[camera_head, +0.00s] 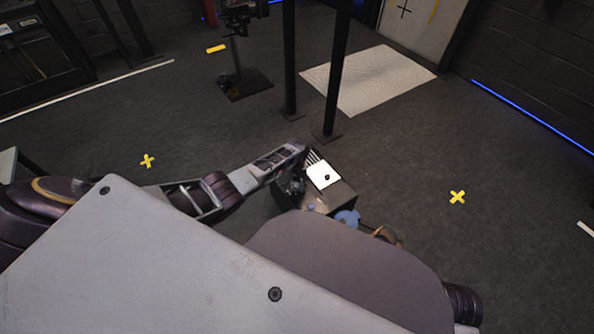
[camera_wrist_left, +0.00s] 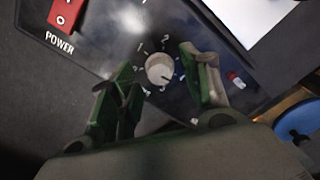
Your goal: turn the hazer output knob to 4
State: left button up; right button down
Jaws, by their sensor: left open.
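The hazer (camera_head: 342,198) is a dark box on the floor just ahead of my body in the head view, with a white sheet (camera_head: 323,175) on top. In the left wrist view its dark panel carries a round pale output knob (camera_wrist_left: 159,69) with white numerals around it. A dark mark on the knob faces the lower right, but its exact setting is hard to read. My left gripper (camera_wrist_left: 158,60) is open, with one green-lined finger on each side of the knob. Whether the fingers touch it is unclear. My right gripper is not in view.
A red power switch (camera_wrist_left: 66,16) sits at the panel's upper left, and a small red-and-white part (camera_wrist_left: 236,79) lies right of the knob. A blue round object (camera_head: 347,218) is beside the hazer.

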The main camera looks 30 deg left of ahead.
aim_at(295, 187)
pick_arm(q)
notch_tip(295, 187, up, 11)
dwell(1.2)
jog(key=shift+r, duration=0.1)
dwell(0.5)
